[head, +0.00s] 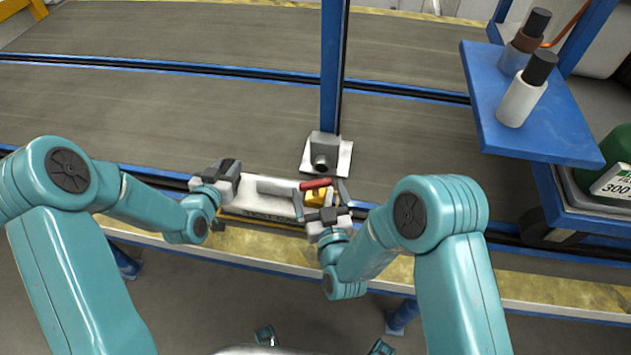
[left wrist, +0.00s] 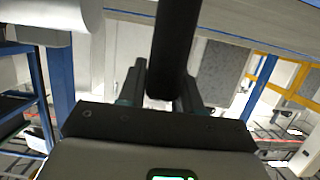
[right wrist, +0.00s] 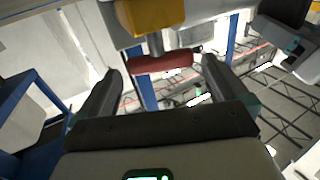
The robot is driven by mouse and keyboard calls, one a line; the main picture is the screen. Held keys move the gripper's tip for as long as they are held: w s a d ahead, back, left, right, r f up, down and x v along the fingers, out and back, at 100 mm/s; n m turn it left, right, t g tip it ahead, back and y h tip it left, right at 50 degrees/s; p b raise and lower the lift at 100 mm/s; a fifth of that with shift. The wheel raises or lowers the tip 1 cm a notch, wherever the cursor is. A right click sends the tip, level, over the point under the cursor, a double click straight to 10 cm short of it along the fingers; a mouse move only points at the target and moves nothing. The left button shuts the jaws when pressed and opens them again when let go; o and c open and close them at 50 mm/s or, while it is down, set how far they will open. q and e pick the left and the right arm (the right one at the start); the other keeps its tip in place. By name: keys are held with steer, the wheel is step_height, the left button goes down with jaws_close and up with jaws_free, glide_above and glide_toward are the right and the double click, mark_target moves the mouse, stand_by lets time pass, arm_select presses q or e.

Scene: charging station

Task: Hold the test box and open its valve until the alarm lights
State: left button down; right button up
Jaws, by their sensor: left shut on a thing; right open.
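The test box (head: 262,205) is a pale, long body at the conveyor's near edge. At its right end are a yellow valve body (head: 313,199) and a red valve handle (head: 316,183). My left gripper (head: 228,172) is at the box's left end, shut on a dark bar (left wrist: 178,45), seen between its fingers in the left wrist view. My right gripper (head: 321,198) is open at the valve. In the right wrist view the red handle (right wrist: 160,63) lies between its spread fingers, with the yellow body (right wrist: 152,14) above. I cannot make out a lit alarm.
A grey device (head: 323,148) on a pale plate stands just behind the box, by a blue post (head: 332,65). At the right a blue shelf (head: 515,135) carries black-capped bottles (head: 522,98). A green container (head: 615,155) is below it. The conveyor (head: 180,115) is clear behind.

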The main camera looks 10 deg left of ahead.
mark_target(316, 186)
steer(key=shift+x, duration=1.75)
steer(key=c, duration=0.8)
steer(key=shift+w+n+y, duration=0.1)
steer(key=shift+n+y, duration=0.2)
steer(key=shift+y, duration=0.1)
steer(key=n+g+y, duration=0.4)
steer(key=y, duration=0.1)
steer(key=shift+d+n+g+y, duration=0.1)
steer(key=shift+n+g+y, duration=0.2)
steer(key=shift+y, duration=0.1)
steer(key=n+g+y, duration=0.2)
steer(key=g, duration=0.1)
steer(key=n+g+y, duration=0.1)
steer(key=n+g, duration=0.2)
steer(key=shift+r+g+y, duration=0.1)
steer(key=shift+g+y, duration=0.3)
steer(key=shift+n+g, duration=0.4)
steer(key=shift+g, duration=0.2)
